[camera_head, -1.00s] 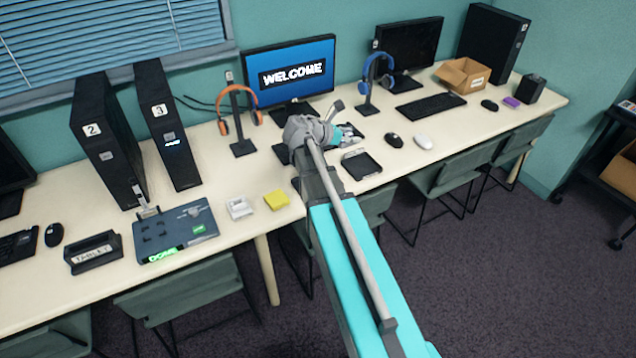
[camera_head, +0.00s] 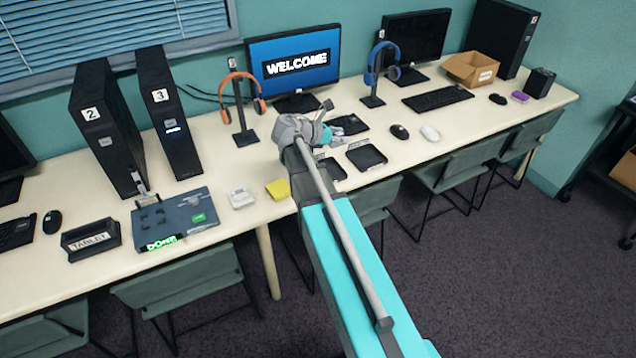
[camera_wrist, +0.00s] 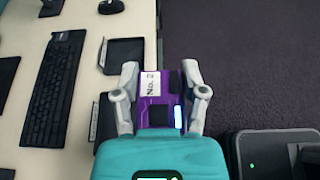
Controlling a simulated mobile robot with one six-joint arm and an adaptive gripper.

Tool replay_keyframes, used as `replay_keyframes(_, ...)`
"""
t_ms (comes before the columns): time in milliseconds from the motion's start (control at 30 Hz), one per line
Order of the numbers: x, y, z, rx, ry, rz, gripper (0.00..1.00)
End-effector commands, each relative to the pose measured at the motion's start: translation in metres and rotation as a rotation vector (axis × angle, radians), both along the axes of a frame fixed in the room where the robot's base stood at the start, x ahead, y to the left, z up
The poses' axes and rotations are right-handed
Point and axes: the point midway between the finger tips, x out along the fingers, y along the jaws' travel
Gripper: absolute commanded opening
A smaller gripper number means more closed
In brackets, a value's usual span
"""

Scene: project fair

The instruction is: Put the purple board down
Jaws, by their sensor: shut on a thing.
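The purple board (camera_wrist: 152,117), with a white label reading "No. 2", is held between the two fingers of my gripper (camera_wrist: 160,70) in the wrist view. The fingers are shut on its sides. In the wrist view it overlaps the table's front edge, with dark floor to its right; its height cannot be told. In the head view my wrist hides the board.
A black mouse (camera_head: 399,132), a white mouse (camera_head: 430,133) and a keyboard (camera_head: 438,98) lie right of the trays. A headphone stand (camera_head: 242,115) and monitor (camera_head: 293,65) stand behind.

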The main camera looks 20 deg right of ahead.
Motion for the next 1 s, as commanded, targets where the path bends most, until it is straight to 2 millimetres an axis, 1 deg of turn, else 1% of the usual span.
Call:
replay_keyframes(33, 0.004, 0.008, -0.017, 0.000, -0.001, 0.004, 0.04)
replay_keyframes(100, 0.007, 0.019, -0.029, 0.000, 0.000, 0.003, 0.04)
replay_keyframes(400, 0.017, 0.063, -0.077, -0.001, -0.001, 0.005, 0.04)
replay_keyframes(500, 0.020, 0.075, -0.089, -0.002, -0.001, 0.005, 0.04)
replay_keyframes(700, 0.022, 0.091, -0.102, -0.003, -0.001, 0.004, 0.04)
replay_keyframes(1000, 0.022, 0.095, -0.103, -0.003, -0.001, 0.003, 0.04)
